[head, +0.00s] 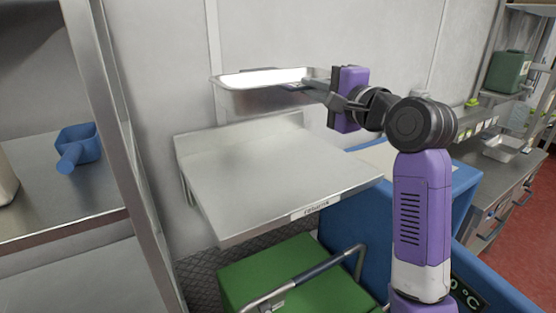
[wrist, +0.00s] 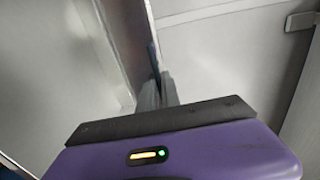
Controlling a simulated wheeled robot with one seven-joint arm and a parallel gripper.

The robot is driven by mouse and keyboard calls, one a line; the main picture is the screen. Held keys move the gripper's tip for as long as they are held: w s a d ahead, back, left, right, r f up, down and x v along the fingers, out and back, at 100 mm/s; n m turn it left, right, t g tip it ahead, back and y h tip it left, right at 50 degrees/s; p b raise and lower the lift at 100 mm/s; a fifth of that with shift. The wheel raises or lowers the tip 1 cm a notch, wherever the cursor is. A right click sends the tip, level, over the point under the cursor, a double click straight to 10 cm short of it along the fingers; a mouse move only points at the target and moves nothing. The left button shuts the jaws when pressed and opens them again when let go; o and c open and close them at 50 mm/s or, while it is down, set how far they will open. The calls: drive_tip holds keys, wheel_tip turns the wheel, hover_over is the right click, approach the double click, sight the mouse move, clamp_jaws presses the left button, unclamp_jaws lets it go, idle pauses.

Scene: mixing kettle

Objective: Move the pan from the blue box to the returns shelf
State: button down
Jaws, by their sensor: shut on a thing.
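My gripper (head: 326,92) is shut on the near right edge of a shallow metal pan (head: 268,98). The pan is held roughly level in the air above the back part of the returns shelf (head: 255,172), apart from its surface. The shelf is a bare steel plate with a label reading "returns" on its front edge. In the wrist view the fingers (wrist: 158,92) are closed on the pan's thin wall (wrist: 103,45). The blue box (head: 465,195) stands to the right of the shelf, partly hidden behind my arm.
A steel rack at the left holds a blue scoop (head: 80,147). A green box (head: 290,280) with a metal handle bar (head: 310,275) is below the shelf. The shelf top is clear.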

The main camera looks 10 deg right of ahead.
wheel_tip(320, 180, down, 20)
drive_tip(key=shift+w+r+p, duration=0.1)
drive_tip(key=shift+r+p, duration=0.1)
drive_tip(key=shift+p, duration=0.7)
drive_tip(key=shift+f, duration=0.2)
drive_tip(key=c, duration=1.6)
unclamp_jaws()
drive_tip(key=shift+o, duration=0.2)
drive_tip(key=shift+r, duration=0.1)
drive_tip(key=shift+s+d, duration=0.15)
drive_tip(key=shift+s, duration=0.2)
drive_tip(key=b+v, duration=0.2)
drive_tip(key=v, duration=0.9)
drive_tip(key=shift+s, duration=0.15)
